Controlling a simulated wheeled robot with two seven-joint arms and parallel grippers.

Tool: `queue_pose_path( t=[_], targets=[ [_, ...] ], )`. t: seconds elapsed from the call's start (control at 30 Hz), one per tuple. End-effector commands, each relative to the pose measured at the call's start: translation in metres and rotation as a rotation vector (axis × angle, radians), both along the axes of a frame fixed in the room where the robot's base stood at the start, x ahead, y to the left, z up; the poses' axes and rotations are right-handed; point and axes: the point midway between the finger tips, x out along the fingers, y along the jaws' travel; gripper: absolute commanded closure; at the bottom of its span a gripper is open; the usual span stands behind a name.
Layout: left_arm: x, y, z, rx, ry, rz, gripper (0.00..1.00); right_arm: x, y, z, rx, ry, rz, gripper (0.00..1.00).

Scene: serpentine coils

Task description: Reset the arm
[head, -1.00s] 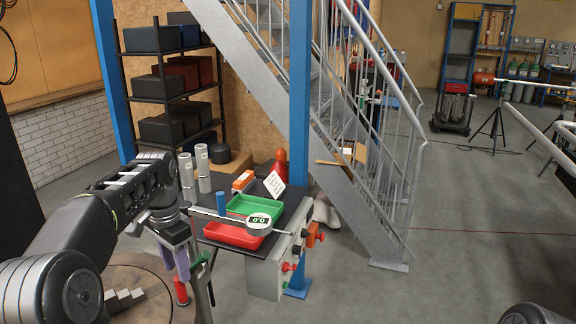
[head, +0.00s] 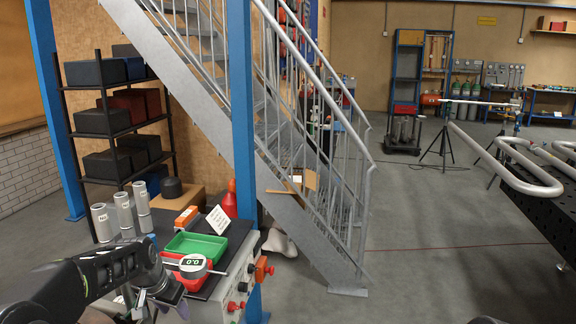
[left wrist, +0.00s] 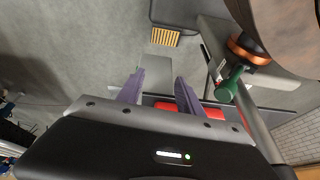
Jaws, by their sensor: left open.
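My left arm (head: 90,277) comes in from the lower left of the head view, bent, with its wrist over the near left side of a small bench. My left gripper (head: 150,300) hangs below the wrist, partly hidden by the arm. A red item shows behind the right finger in that view. My right gripper is not in view.
The bench holds a green tray (head: 198,246), a round gauge (head: 193,266), and grey cylinders (head: 123,211). A blue post (head: 242,120) and metal stairs (head: 330,200) stand behind. Open floor (head: 420,270) lies to the right, with a dark table (head: 545,205) at the right edge.

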Motion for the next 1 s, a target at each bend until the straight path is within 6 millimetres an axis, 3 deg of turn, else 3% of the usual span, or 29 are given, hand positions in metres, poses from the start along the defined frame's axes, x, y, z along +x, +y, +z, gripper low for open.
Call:
queue_pose_path(
  t=[0.03,0.17,0.3,0.43,0.6,0.7,0.83,1.0],
  targets=[
    [-0.004,-0.018,-0.035,-0.035,-0.005,0.024,0.57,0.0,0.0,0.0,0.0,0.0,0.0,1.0],
    [-0.03,-0.069,-0.124,-0.141,-0.025,0.112,0.57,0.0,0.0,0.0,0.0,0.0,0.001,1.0],
    [-0.094,-0.118,-0.207,-0.246,0.007,0.21,0.57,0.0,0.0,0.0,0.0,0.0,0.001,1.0],
    [-0.178,-0.156,-0.263,-0.317,0.085,0.291,0.57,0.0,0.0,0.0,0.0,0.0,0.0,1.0],
    [-0.288,-0.19,-0.299,-0.364,0.231,0.339,0.57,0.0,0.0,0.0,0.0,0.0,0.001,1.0],
    [-0.334,-0.201,-0.307,-0.373,0.322,0.338,0.57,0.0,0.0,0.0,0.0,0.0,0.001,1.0],
    [-0.365,-0.209,-0.313,-0.383,0.393,0.342,0.57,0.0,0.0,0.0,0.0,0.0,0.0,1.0],
    [-0.368,-0.208,-0.316,-0.384,0.403,0.355,0.57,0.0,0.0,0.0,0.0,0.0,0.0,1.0]
  ],
)
